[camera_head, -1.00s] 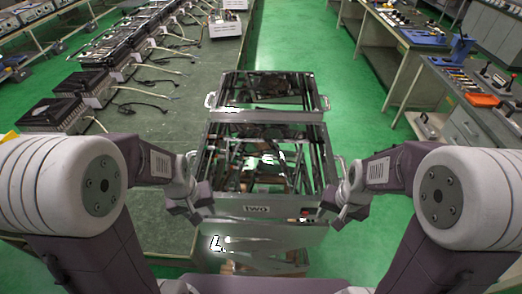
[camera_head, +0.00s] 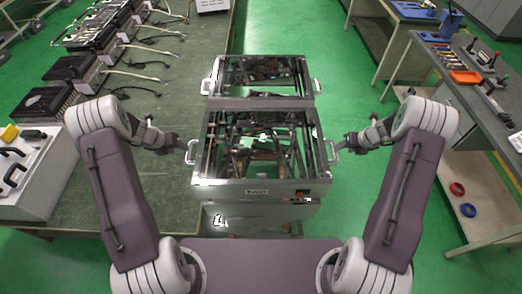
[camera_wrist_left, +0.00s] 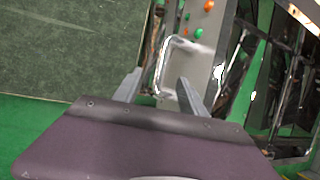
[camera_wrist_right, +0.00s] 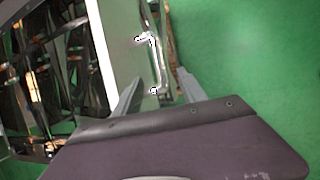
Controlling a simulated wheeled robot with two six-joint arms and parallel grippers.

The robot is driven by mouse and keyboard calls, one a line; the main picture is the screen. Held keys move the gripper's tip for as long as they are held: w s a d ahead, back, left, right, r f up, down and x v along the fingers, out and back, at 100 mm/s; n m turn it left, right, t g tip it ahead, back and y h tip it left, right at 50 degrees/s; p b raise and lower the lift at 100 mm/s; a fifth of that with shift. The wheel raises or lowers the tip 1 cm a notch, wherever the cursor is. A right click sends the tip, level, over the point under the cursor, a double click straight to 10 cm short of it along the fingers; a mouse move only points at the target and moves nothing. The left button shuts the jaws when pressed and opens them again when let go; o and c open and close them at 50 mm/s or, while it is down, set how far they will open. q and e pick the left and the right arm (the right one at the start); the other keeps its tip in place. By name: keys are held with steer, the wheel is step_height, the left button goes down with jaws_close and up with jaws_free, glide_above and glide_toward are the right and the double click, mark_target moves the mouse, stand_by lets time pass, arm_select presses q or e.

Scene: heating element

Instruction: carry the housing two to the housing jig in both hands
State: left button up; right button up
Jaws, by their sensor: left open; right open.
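Housing two (camera_head: 258,190) is the nearer shiny, open-topped metal box in the head view, with a small front label. It has a handle on each side. The left handle (camera_head: 190,152) also shows in the left wrist view (camera_wrist_left: 163,66), ahead of and between the spread fingers of my open left gripper (camera_head: 181,145). The right handle (camera_head: 333,154) also shows in the right wrist view (camera_wrist_right: 161,62), between the spread fingers of my open right gripper (camera_head: 344,143). Neither gripper is closed on a handle. I cannot pick out the housing jig for certain.
A second, similar metal box (camera_head: 307,70) stands directly behind housing two. A long green-topped bench (camera_head: 150,110) with heater units is on the left, with a control box (camera_head: 35,165) near me. Tool benches (camera_head: 478,105) stand on the right. Green floor is open between.

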mark_target(188, 153)
arm_select(q)
steer(key=x, duration=0.9)
steer(key=shift+w+d, duration=0.1)
steer(key=shift+d, duration=0.05)
arm_select(e)
steer(key=x, duration=0.9)
steer(key=shift+d+f, duration=0.1)
steer(key=shift+f, duration=0.05)
arm_select(q)
jaws_close()
arm_select(e)
jaws_close()
